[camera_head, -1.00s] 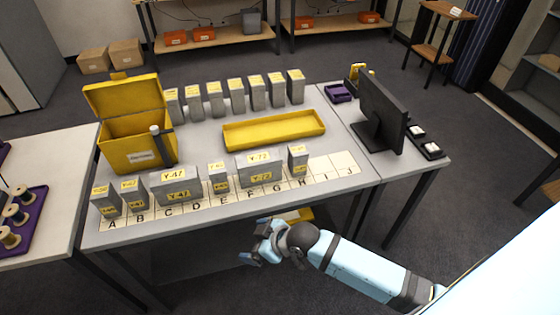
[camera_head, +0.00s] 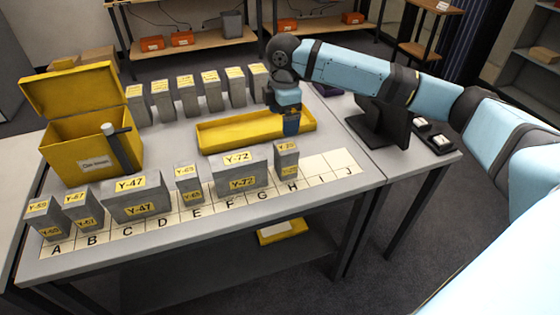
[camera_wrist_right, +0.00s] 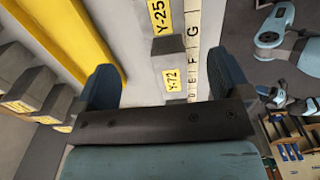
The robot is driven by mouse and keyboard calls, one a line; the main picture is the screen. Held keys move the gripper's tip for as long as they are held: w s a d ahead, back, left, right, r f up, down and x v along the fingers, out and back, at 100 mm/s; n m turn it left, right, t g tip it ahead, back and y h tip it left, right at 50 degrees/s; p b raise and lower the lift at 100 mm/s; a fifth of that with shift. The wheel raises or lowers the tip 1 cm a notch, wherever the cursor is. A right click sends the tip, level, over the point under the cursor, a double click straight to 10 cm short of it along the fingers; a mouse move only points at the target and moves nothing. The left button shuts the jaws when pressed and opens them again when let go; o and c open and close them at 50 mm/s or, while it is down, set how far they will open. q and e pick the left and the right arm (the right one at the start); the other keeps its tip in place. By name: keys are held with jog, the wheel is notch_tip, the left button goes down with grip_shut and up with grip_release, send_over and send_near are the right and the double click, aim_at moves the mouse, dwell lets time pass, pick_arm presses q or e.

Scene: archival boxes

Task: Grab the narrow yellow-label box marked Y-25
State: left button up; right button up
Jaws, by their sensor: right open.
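The narrow grey Y-25 box stands at H, the right end of the front row, in the head view (camera_head: 286,160). Its yellow label there is too small to read surely. In the right wrist view the Y-25 box (camera_wrist_right: 160,16) is at the top edge, partly cut off, with its label readable. My right gripper (camera_head: 291,124) is above the table over the yellow tray's right part, behind the box and apart from it. In the wrist view its fingers (camera_wrist_right: 166,85) are wide open with nothing between them held. My left gripper is not in view.
The wide Y-72 box (camera_head: 240,172) stands just left of Y-25. The yellow tray (camera_head: 228,137) lies behind the front row. More grey boxes (camera_head: 186,98) stand at the back. A monitor (camera_head: 385,115) is to the right. Spaces I and J (camera_head: 330,166) are free.

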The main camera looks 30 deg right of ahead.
aim_at(285, 146)
jog(key=shift+d+f, duration=0.15)
jog(key=shift+d, duration=0.1)
notch_tip(285, 146, down, 8)
jog(key=shift+s+r+b, duration=0.1)
jog(key=shift+b, duration=0.55)
notch_tip(285, 146, down, 5)
jog(key=shift+s+d+f+b, duration=0.1)
jog(key=shift+s+d+b, duration=0.05)
jog(key=shift+b, duration=0.45)
jog(key=c, duration=1.1)
